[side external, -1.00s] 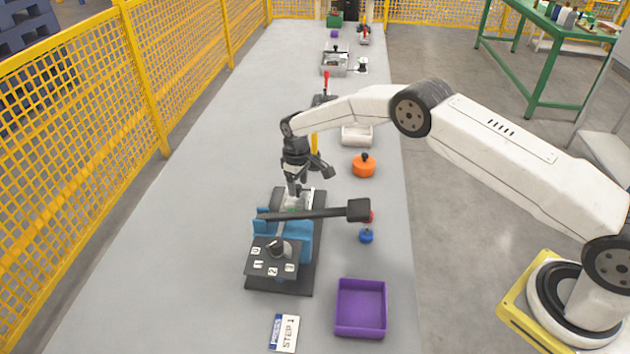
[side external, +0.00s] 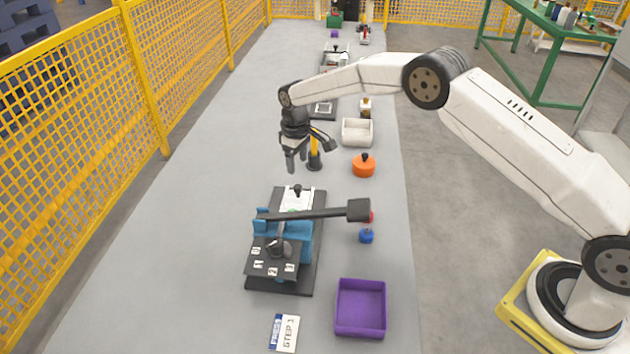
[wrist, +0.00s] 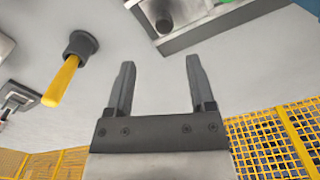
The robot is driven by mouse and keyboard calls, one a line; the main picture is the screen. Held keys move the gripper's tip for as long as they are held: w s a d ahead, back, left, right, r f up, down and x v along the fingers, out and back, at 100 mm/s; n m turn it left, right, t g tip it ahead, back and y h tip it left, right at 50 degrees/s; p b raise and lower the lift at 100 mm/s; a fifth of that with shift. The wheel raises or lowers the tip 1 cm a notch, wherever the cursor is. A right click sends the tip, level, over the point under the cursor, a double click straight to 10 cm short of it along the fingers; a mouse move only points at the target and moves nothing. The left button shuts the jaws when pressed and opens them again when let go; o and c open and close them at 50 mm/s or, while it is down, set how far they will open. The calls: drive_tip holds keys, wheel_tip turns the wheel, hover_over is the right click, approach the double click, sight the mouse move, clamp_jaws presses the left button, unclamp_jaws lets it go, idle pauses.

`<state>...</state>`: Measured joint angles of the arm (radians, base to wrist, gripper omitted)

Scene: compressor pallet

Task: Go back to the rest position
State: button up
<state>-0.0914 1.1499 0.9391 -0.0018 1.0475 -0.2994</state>
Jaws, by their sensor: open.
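My gripper (side external: 296,160) hangs above the table, beyond and above the blue and black press fixture (side external: 290,240). In the wrist view my gripper (wrist: 158,75) shows two fingers spread apart with nothing between them. The fixture has a long black lever lying across it and a pale plate with a black knob (side external: 297,192) at its far end. Part of a metal plate with a dark round knob (wrist: 165,22) shows at the top of the wrist view, apart from the fingers.
A yellow-handled post (side external: 315,150) stands close to the right of my gripper. An orange lidded pot (side external: 364,166), a white bin (side external: 357,132) and a purple tray (side external: 361,309) line the right side. A yellow mesh fence (side external: 145,80) runs along the left. The table's left part is clear.

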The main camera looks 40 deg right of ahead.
drive_tip(key=shift+s+r, duration=0.1)
drive_tip(key=shift+r, duration=0.05)
drive_tip(key=shift+s+d+r, duration=0.2)
drive_tip(key=shift+s+r, duration=0.1)
drive_tip(key=shift+r, duration=0.1)
drive_tip(key=s+d+r+m+t, duration=0.1)
drive_tip(key=s+d+r, duration=0.1)
drive_tip(key=s+r, duration=0.3)
drive_tip(key=s+d+r+m, duration=0.1)
drive_tip(key=s+r, duration=0.1)
drive_tip(key=s, duration=0.5)
drive_tip(key=s+d+r+m+t, duration=0.1)
drive_tip(key=s+d+m, duration=0.1)
drive_tip(key=s, duration=1.8)
drive_tip(key=shift+s+t, duration=0.15)
drive_tip(key=shift+t, duration=0.15)
drive_tip(key=shift+d, duration=0.1)
